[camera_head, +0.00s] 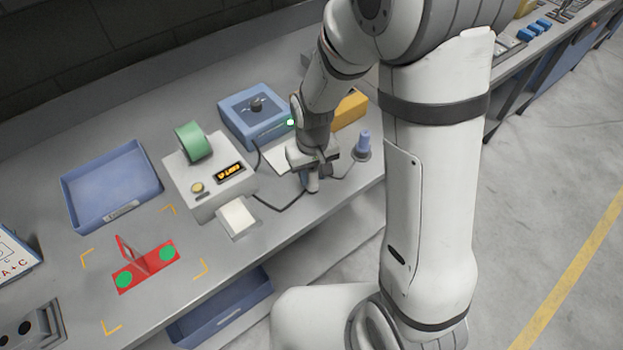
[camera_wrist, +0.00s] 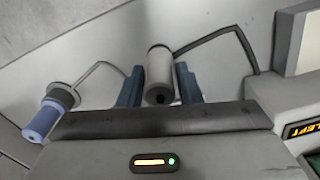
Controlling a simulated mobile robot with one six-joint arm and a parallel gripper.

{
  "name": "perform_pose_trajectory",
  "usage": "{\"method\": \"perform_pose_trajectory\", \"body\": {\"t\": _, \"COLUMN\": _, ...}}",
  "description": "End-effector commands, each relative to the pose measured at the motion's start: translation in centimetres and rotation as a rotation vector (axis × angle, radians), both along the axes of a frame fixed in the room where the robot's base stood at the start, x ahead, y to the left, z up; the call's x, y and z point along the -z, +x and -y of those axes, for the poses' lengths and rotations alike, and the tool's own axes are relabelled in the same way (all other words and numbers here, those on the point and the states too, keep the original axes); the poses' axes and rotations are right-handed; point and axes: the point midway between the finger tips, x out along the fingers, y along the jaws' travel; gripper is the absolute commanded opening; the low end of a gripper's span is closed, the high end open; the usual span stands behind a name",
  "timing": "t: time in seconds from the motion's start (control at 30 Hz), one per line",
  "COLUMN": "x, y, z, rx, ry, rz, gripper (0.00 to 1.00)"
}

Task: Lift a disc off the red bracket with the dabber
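The red bracket (camera_head: 148,266) lies on the bench at the lower left, with an upright red plate in its middle. One green disc (camera_head: 124,279) is on its left part and another green disc (camera_head: 168,253) on its right part. My gripper (camera_head: 312,172) is far to the right of the bracket, pointing down near the bench's front edge. In the wrist view, a grey cylinder (camera_wrist: 159,70), perhaps the dabber, stands between my two blue fingers (camera_wrist: 159,88). A dark cord runs beside it. Whether the fingers press on it I cannot tell.
A grey device with a green roll (camera_head: 193,141) stands between bracket and gripper. A blue control box (camera_head: 255,112) and a yellow block (camera_head: 349,108) are behind my gripper. A blue-topped post (camera_head: 363,143) stands right of it. A blue tray (camera_head: 110,185) lies behind the bracket.

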Motion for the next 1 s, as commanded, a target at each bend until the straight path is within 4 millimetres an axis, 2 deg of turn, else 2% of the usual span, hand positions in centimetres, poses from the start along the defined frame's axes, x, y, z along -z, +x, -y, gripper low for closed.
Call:
{"method": "perform_pose_trajectory", "body": {"t": 0.07, "x": 0.0, "y": 0.0, "z": 0.0, "rx": 0.000, "ry": 0.000, "rz": 0.000, "gripper": 0.25}}
{"method": "perform_pose_trajectory", "body": {"t": 0.33, "x": 0.0, "y": 0.0, "z": 0.0, "rx": 0.001, "ry": 0.000, "rz": 0.000, "gripper": 0.03}}
{"method": "perform_pose_trajectory", "body": {"t": 0.63, "x": -0.4, "y": 0.1, "z": 0.0, "rx": 0.001, "ry": 0.000, "rz": 0.001, "gripper": 0.01}}
{"method": "perform_pose_trajectory", "body": {"t": 0.77, "x": -2.0, "y": 0.1, "z": 0.0, "rx": 0.002, "ry": 0.002, "rz": 0.005, "gripper": 0.01}}
{"method": "perform_pose_trajectory", "body": {"t": 1.0, "x": -6.8, "y": 0.2, "z": 0.0, "rx": 0.002, "ry": 0.002, "rz": 0.007, "gripper": 0.01}}
